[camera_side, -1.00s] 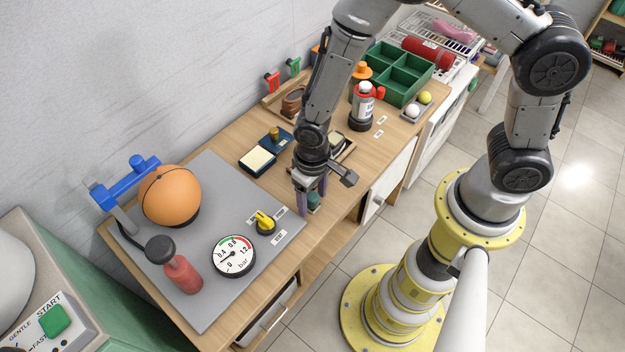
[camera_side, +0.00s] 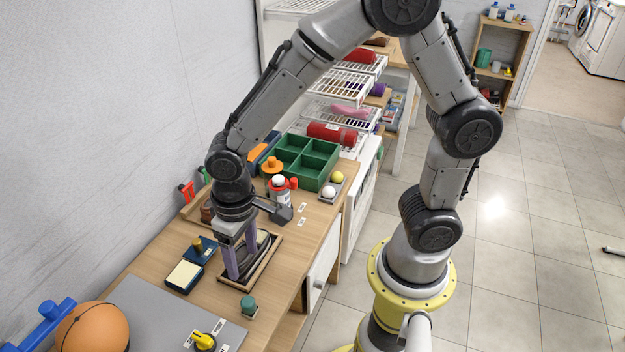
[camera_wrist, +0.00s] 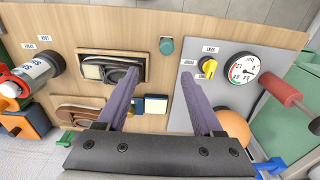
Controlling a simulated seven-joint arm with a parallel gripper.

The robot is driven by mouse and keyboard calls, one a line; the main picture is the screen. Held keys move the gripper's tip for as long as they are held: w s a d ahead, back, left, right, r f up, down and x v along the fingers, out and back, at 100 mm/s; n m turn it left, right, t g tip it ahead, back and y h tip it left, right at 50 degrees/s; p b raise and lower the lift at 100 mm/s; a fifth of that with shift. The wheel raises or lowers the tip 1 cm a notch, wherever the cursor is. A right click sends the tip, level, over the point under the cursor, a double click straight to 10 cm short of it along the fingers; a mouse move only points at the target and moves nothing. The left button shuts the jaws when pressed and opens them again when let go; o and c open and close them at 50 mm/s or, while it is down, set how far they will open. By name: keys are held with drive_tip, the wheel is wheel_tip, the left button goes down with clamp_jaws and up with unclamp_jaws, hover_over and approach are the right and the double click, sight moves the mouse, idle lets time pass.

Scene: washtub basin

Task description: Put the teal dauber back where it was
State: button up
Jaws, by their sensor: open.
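The teal dauber (camera_side: 248,304) stands upright near the front edge of the wooden table, just beyond the corner of the grey panel. It also shows in the wrist view (camera_wrist: 167,46), at the top middle. My gripper (camera_side: 242,268) is open, with its two purple fingers apart and nothing between them. In the side view it is above and behind the dauber, near the wooden tray (camera_side: 271,257), and clear of the dauber. In the wrist view the fingertips (camera_wrist: 160,70) point towards the dauber's side of the table.
The tray holds dark, curved items. A cream pad (camera_side: 185,275) and a navy block with a brass knob (camera_side: 201,247) lie to its left. A green divided box (camera_side: 319,165) stands farther back.

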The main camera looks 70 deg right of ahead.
drive_tip(key=s+d+r+t, duration=0.5)
drive_tip(key=s+d+r, duration=0.8)
drive_tip(key=r, duration=0.3)
drive_tip(key=shift+r, duration=0.15)
drive_tip(key=shift+c, duration=0.2)
